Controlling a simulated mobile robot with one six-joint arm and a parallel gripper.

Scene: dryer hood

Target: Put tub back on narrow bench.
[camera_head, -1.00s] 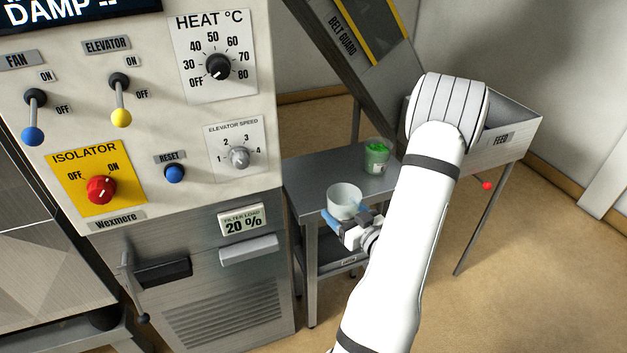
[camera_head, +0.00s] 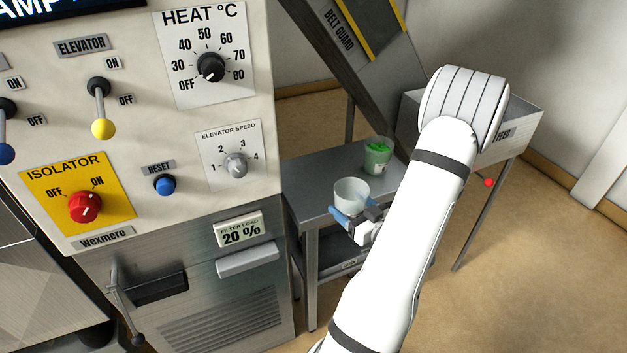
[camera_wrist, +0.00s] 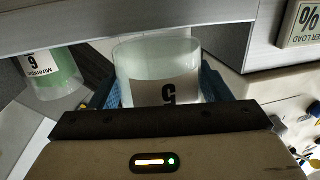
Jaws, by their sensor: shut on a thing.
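A pale, see-through tub (camera_head: 351,193) is held between the blue fingers of my gripper (camera_head: 345,214). In the wrist view the tub (camera_wrist: 160,75) carries a white label with a 5, upside down there, and it looks empty. A blue finger shows on each side of it. In the head view the tub is over the front edge of the narrow grey metal bench (camera_head: 325,175). I cannot tell whether it touches the bench top. A second tub (camera_head: 377,157) with green contents stands further back on the bench; in the wrist view its label (camera_wrist: 45,65) shows a 6.
The dryer's control panel (camera_head: 140,130) stands left of the bench. A feed hopper (camera_head: 515,125) and the sloping belt guard (camera_head: 345,40) rise behind and to the right. The bench top left of the held tub is clear.

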